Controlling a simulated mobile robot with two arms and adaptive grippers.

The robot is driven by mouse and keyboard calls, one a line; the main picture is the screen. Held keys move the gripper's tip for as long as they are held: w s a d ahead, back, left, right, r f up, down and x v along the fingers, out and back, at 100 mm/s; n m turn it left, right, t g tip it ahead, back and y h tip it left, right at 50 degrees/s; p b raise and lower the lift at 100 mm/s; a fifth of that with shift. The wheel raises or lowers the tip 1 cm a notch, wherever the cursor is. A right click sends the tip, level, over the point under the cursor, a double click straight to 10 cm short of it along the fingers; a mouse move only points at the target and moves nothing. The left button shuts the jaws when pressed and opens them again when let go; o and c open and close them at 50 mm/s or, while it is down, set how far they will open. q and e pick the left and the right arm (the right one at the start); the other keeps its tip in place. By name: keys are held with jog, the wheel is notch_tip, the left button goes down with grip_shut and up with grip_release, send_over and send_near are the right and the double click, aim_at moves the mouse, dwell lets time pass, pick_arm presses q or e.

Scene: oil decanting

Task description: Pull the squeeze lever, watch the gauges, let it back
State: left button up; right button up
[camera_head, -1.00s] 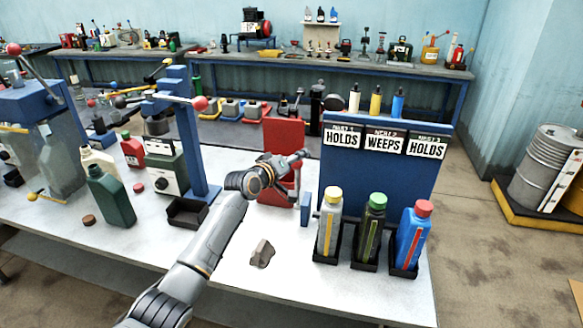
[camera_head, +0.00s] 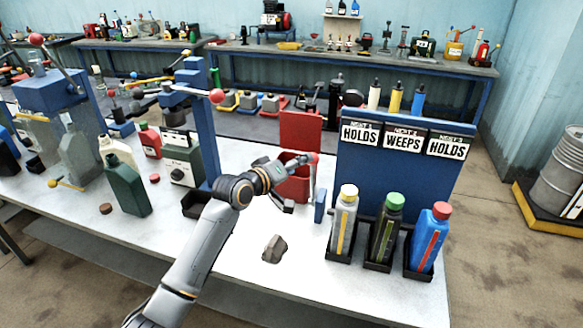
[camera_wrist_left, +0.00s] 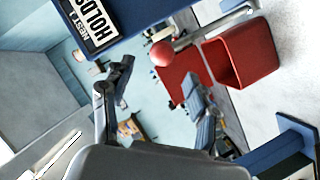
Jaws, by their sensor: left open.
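A lever with a red ball knob (camera_head: 314,158) stands beside an open red box (camera_head: 294,188). The knob (camera_wrist_left: 162,53) and its grey rod also show in the left wrist view, with the red box (camera_wrist_left: 241,55) beyond. My left gripper (camera_head: 296,186) is at the lever, open. In the wrist view its fingers (camera_wrist_left: 157,80) are spread, with the knob near their tips and nothing clamped. Three bottles with coloured vertical strips stand right of it: yellow-capped (camera_head: 344,222), green-capped (camera_head: 386,229) and red-capped (camera_head: 428,238). My right gripper is out of view.
A blue panel (camera_head: 400,180) behind the bottles carries signs HOLDS, WEEPS, HOLDS. A grey lump (camera_head: 274,248) lies on the white table (camera_head: 232,270). A dark tray (camera_head: 195,204) and a green jug (camera_head: 127,187) are left of my arm. The front of the table is mostly clear.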

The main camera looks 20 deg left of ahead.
pick_arm(q)
jog(key=shift+v, duration=0.95)
jog(key=shift+s+f, duration=0.1)
